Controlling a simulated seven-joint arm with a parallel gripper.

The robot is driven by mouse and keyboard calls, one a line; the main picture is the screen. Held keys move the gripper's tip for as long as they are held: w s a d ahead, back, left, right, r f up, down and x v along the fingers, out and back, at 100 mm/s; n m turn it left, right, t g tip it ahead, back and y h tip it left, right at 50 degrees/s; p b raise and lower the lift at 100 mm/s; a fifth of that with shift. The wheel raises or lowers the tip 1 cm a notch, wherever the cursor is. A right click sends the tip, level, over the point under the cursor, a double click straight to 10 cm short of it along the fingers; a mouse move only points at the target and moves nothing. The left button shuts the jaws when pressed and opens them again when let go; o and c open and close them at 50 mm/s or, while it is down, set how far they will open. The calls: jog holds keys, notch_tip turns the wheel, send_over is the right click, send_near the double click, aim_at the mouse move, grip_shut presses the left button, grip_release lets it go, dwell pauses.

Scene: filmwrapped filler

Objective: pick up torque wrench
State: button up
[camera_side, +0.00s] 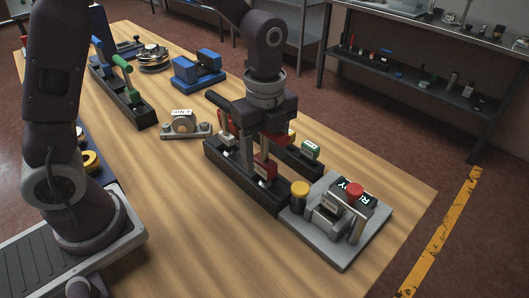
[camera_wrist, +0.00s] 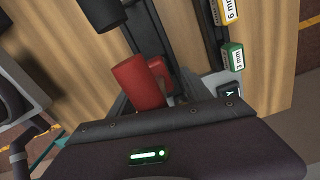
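A thick red handle, possibly the same tool, also shows in the wrist view (camera_wrist: 138,84), beside the edge of my gripper body. Another tool, with a black cylindrical handle (camera_side: 218,101), leans in the rack's far end; a black handle also shows at the top of the wrist view (camera_wrist: 101,13). I cannot tell which tool is the torque wrench.
Behind the rack stand a green block (camera_side: 310,149) and a yellow 6 mm block (camera_wrist: 229,12). A grey plate (camera_side: 343,249) with red and yellow knobs is close at right. Another rack (camera_side: 138,116) holds green- and blue-handled tools. The front of the table is bare.

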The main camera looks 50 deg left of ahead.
grip_shut()
notch_tip(320, 180, up, 18)
dwell(0.6)
